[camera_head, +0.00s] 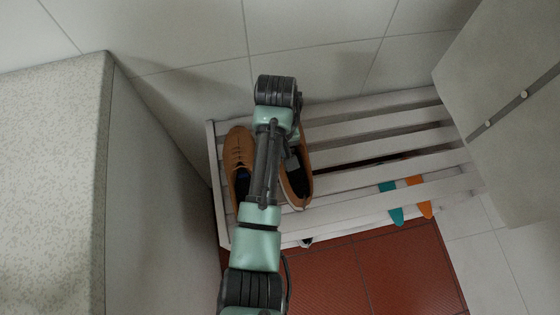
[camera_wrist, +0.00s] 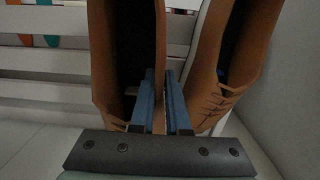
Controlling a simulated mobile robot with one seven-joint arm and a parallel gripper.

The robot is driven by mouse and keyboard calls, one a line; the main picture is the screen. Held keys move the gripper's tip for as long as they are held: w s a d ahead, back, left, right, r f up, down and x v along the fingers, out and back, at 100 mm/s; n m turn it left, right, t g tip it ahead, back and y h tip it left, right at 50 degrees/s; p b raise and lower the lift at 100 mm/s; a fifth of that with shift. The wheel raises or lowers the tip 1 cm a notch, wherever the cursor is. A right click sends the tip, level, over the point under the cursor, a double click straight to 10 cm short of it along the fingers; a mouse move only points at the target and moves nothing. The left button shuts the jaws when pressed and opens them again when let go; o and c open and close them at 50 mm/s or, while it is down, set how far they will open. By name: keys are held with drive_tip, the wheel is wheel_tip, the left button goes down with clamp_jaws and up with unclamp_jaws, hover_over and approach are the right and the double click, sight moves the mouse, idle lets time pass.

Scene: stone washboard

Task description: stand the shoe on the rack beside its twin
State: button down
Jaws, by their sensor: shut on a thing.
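Two brown shoes are side by side at the left end of the white slatted rack (camera_head: 345,153), toes toward the wall. The left shoe (camera_head: 238,150) is upright, with its laces showing; it is on the right in the wrist view (camera_wrist: 213,80). The other shoe (camera_head: 304,165), on the left in the wrist view (camera_wrist: 103,60), is in my gripper (camera_wrist: 160,78). The blue fingers are shut on its side wall, one inside the opening and one between the shoes. It looks upright at the slats; I cannot tell whether it bears on them. My arm hides part of both shoes in the head view.
A teal item (camera_head: 391,205) and an orange item (camera_head: 420,200) are at the rack's right, lower down. A speckled pale block (camera_head: 50,180) stands left, and a grey panel (camera_head: 505,120) is at right. The tiled wall is close behind. The upper slats right of the shoes are clear.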

wheel_tip(320, 180, down, 4)
drive_tip(key=shift+r+b, duration=0.15)
drive_tip(key=shift+b, duration=0.35)
drive_tip(key=c, duration=0.9)
unclamp_jaws()
drive_tip(key=r+p, duration=0.1)
drive_tip(key=r, duration=0.3)
drive_tip(key=r+p, duration=0.1)
drive_tip(key=r, duration=0.3)
drive_tip(key=r+p, duration=0.1)
drive_tip(key=r, duration=0.3)
drive_tip(key=shift+w, duration=0.35)
